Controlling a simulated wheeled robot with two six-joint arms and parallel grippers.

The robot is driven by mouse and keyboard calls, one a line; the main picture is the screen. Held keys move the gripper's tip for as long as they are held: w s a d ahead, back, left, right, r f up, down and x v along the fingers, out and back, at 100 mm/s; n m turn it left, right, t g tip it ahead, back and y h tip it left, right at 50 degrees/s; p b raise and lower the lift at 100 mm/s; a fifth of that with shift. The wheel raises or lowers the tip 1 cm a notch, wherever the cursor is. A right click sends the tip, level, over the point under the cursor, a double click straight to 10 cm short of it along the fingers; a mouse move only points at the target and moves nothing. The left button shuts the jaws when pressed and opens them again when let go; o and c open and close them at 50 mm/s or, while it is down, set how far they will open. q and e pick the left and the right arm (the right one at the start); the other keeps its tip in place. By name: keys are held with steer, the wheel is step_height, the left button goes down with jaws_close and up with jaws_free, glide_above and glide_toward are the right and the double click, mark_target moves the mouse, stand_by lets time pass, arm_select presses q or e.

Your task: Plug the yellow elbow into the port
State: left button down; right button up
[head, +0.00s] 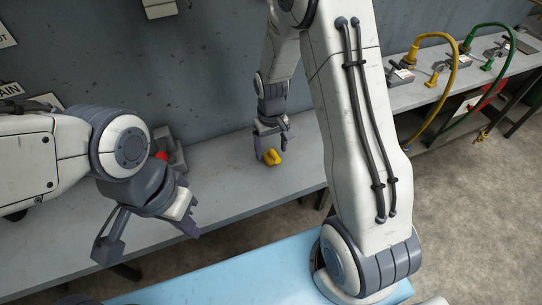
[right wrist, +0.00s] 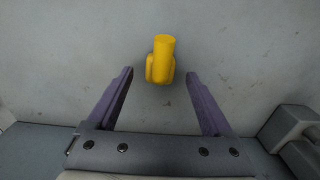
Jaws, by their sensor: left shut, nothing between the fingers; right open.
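The yellow elbow (head: 273,158) lies on the grey bench against the wall. It also shows in the right wrist view (right wrist: 161,60), ahead of the fingertips and roughly centred between them, with a gap on both sides. My right gripper (head: 271,149) is open just above and around the elbow in the head view, and its fingers (right wrist: 160,78) hold nothing. My left gripper (head: 188,227) is shut and empty over the bench's front edge, well left of the elbow. A grey block with a red part (head: 162,155) stands behind my left wrist, partly hidden. I cannot tell whether it is the port.
A grey block (right wrist: 295,138) stands at the right of the right wrist view. In the head view, a yellow hose (head: 452,62) and a green hose (head: 500,75) arch from fittings on the bench at the right. The bench (head: 225,195) between my grippers is clear.

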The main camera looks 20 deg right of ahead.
step_height(320, 180, down, 2)
stand_by(0.4)
jaws_close()
steer(key=shift+r, duration=0.15)
step_height(320, 180, up, 4)
steer(key=shift+d+r+b, duration=0.1)
steer(key=shift+b, duration=0.3)
steer(key=s+d+r+b, duration=0.1)
steer(key=s+d+r, duration=0.5)
steer(key=d, duration=0.3)
steer(key=shift+d+r, duration=0.3)
steer(key=shift+d, duration=0.1)
steer(key=shift+a, duration=0.1)
